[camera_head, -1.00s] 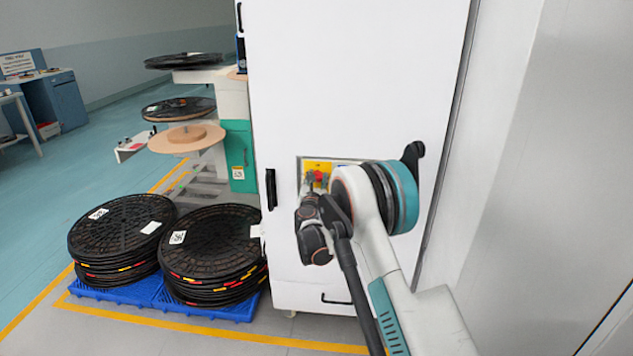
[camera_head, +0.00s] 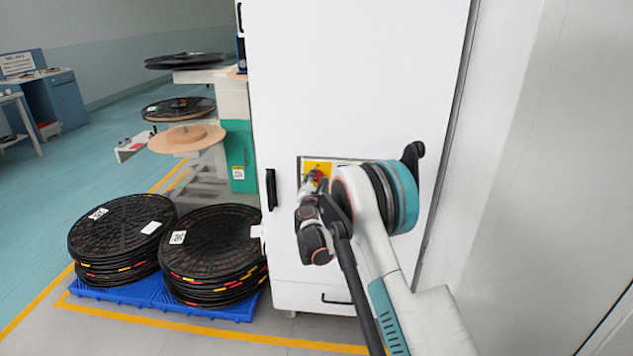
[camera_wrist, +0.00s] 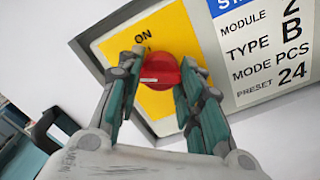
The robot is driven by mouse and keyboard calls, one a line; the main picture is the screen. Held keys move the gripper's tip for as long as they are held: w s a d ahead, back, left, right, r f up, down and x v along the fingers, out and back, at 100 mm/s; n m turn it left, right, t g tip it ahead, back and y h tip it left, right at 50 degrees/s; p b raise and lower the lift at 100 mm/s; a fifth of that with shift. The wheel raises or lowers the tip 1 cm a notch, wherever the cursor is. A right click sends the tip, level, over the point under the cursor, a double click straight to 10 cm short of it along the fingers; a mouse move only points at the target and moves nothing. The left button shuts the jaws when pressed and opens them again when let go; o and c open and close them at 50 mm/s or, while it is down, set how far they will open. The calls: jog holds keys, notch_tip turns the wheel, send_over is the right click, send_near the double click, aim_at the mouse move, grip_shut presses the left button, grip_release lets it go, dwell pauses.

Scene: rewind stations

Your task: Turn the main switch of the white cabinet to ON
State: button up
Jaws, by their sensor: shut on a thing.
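The white cabinet (camera_head: 345,80) stands upright in front of me. Its main switch is a red round knob (camera_wrist: 160,71) on a yellow plate (camera_wrist: 176,28), with "ON" printed above it in the wrist view. My gripper (camera_wrist: 152,88) is shut on the red knob, one finger on each side. A pale mark shows on the knob's face; part of the knob is hidden by the fingers. In the head view the yellow plate (camera_head: 318,166) shows just above my gripper (camera_head: 318,182), and the knob is mostly hidden by my wrist.
A label panel (camera_wrist: 268,50) with "MODULE 2" and "TYPE B" sits right of the plate. A black handle (camera_head: 271,189) is on the cabinet's left edge. Stacked black reels (camera_head: 212,245) stand on blue pallets (camera_head: 215,309) at left. A pale wall is close on the right.

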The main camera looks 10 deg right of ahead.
jog(key=shift+m, duration=0.3)
jog(key=o, duration=1.1)
jog(key=shift+c, duration=0.2)
jog(key=shift+s, duration=0.1)
jog(key=v, duration=1.2)
